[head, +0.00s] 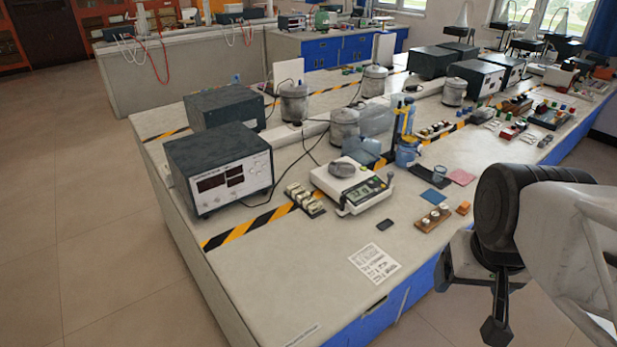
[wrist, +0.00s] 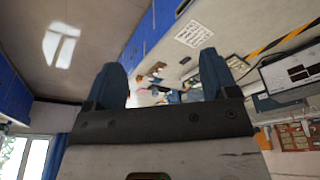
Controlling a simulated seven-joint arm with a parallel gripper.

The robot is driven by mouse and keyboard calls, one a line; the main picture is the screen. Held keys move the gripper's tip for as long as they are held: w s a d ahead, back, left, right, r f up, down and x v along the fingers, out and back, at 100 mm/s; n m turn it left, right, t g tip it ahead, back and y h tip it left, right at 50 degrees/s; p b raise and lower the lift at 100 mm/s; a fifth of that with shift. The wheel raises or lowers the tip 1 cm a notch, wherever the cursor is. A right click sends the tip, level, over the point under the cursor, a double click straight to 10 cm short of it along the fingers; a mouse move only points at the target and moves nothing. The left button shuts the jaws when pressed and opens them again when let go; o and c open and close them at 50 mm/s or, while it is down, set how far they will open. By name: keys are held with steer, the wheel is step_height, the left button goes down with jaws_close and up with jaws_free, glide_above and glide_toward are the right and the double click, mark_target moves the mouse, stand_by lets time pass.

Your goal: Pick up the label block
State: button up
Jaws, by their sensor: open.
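No block with a readable label shows, so I cannot tell which thing is the label block. Small candidates lie on the near bench (head: 290,290) in the head view: a dark flat block (head: 386,225), an orange block (head: 463,208) and a wooden block with white knobs (head: 433,218). My gripper (head: 470,300) hangs off the bench's right front edge, apart from all of them. In the wrist view my gripper (wrist: 162,72) has its two fingers wide apart with nothing held between them. Small bench items behind the fingers are too small to make out.
A printed sheet (head: 375,263) lies near the front edge; it also shows in the wrist view (wrist: 193,33). A scale (head: 350,187), a power supply (head: 220,170) and a blue-based stand (head: 404,140) stand farther back. The bench's front left is clear.

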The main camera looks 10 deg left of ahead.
stand_by(0.3)
steer(key=w+a+r+n, duration=0.1)
steer(key=w+a, duration=0.2)
steer(key=w, duration=0.6)
steer(key=w+a+r+n, duration=0.1)
steer(key=w+a+r, duration=0.1)
steer(key=w, duration=0.7)
steer(key=n+g, duration=0.3)
steer(key=n, duration=0.4)
glide_above(298, 190)
step_height(298, 190, down, 25)
steer(key=shift+s+d+f, duration=0.1)
steer(key=shift+a+f, duration=0.2)
steer(key=shift+f, duration=0.1)
steer(key=shift+f, duration=1.2)
